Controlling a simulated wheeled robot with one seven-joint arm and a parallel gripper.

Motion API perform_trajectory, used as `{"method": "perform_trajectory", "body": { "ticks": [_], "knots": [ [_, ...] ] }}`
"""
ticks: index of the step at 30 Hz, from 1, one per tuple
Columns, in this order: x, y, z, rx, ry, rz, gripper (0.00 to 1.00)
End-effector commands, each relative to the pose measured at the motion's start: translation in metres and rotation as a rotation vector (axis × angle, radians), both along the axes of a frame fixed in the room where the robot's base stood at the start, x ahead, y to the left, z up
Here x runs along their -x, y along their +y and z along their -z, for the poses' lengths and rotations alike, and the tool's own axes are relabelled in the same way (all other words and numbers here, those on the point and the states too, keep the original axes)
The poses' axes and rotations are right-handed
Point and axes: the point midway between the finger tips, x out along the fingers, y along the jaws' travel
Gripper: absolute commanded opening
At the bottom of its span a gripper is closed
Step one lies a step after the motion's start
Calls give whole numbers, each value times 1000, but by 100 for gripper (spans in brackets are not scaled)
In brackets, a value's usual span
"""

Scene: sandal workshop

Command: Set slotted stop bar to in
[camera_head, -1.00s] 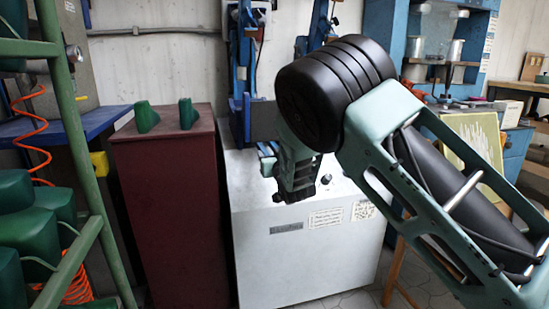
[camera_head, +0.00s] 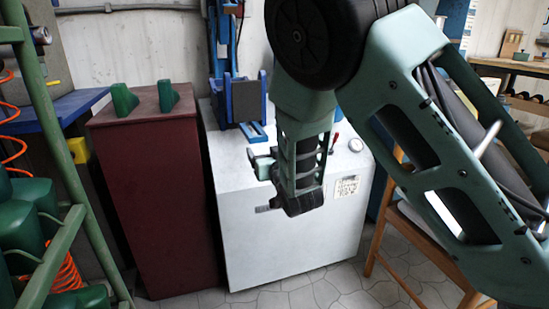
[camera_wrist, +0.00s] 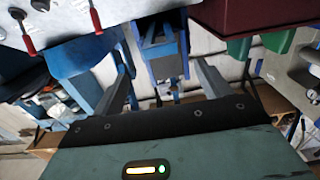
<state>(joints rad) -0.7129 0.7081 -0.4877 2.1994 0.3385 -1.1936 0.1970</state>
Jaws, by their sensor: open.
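A flat blue piece with what looks like a slot (camera_head: 256,132) lies on top of the white machine cabinet (camera_head: 285,240), at the foot of the blue press (camera_head: 238,100). I take it for the slotted stop bar, but its setting is too small to tell. My gripper (camera_head: 262,163) hangs in front of the cabinet top, just nearer than this piece and apart from it. In the wrist view my gripper (camera_wrist: 163,67) has its two grey fingers wide apart and nothing between them. The blue press parts (camera_wrist: 160,45) show beyond the fingers.
A dark red cabinet (camera_head: 155,200) with two green blocks (camera_head: 124,100) stands to the left. A green rack (camera_head: 75,225) is at far left, a wooden chair (camera_head: 400,232) at right. Red-handled levers (camera_wrist: 96,20) show on a pale panel in the wrist view.

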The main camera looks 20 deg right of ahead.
Motion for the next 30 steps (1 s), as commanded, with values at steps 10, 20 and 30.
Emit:
{"method": "perform_trajectory", "body": {
  "ticks": [10, 20, 30],
  "knots": [
    [50, 0, 0, 0, 0, -1, 76],
    [54, 0, 0, 0, -1, -1, 76],
    [57, 5, 6, -22, 63, -6, 76]
  ]
}}
